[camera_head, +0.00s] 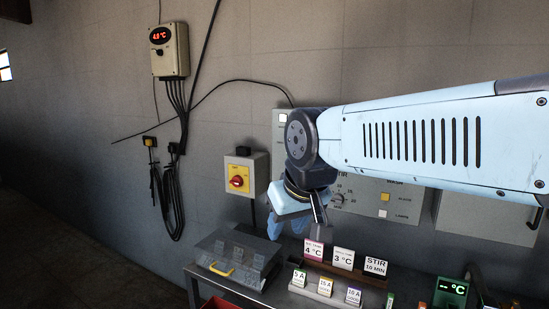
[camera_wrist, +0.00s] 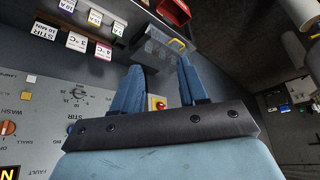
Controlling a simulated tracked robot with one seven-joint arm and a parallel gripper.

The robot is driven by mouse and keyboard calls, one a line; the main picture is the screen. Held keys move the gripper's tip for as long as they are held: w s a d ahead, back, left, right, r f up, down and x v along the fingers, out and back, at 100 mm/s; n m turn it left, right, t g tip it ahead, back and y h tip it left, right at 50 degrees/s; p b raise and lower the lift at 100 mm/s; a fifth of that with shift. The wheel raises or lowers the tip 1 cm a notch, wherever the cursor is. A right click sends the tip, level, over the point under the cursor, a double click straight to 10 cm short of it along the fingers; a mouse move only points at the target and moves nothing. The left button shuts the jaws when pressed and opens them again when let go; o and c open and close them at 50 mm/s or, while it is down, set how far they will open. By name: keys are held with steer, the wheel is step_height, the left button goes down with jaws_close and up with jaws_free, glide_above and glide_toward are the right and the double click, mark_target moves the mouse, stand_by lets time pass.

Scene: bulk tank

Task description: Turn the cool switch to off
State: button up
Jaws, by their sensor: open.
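My gripper (camera_head: 290,222) is open and empty, its fingers pointing down in front of the grey control panel (camera_head: 398,212). In the wrist view the two blue fingers (camera_wrist: 158,78) stand apart with nothing between them. I cannot make out a switch marked cool in either view; my arm and gripper cover part of the panel. The wrist view shows the panel upside down, with a blue knob marked STIR (camera_wrist: 72,128), an orange knob marked WASH (camera_wrist: 8,127) and a numbered dial (camera_wrist: 80,97). A red rotary switch (camera_head: 238,181) on a yellow plate is on a separate wall box, left of my gripper.
A bench below the panel holds a clear-lidded box (camera_head: 238,256) with a yellow handle and several label cards (camera_head: 343,258).

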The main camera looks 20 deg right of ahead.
steer(key=o, duration=0.3)
steer(key=shift+w+d+f, duration=0.1)
steer(key=shift+w+d, duration=0.15)
steer(key=shift+w, duration=0.15)
steer(key=shift+o, duration=1.1)
steer(key=w+d+f+g, duration=0.1)
steer(key=w+d+f, duration=0.3)
steer(key=w, duration=0.4)
steer(key=shift+d+f, duration=0.4)
steer(key=shift+f, duration=0.25)
steer(key=w+d+f+n+g+h, duration=0.3)
steer(key=w+d+f+n+h, duration=0.3)
steer(key=w+d+f, duration=1.05)
steer(key=w+d+r+n+t+h, duration=0.3)
steer(key=w+r+n+t+h, duration=0.15)
steer(key=r+h, duration=0.35)
steer(key=w+a+r+n+t, duration=0.5)
steer(key=w+a+r+n, duration=0.2)
steer(key=a+r, duration=0.5)
steer(key=x, duration=1.4)
steer(key=shift+d+r, duration=0.4)
steer(key=shift+r, duration=0.05)
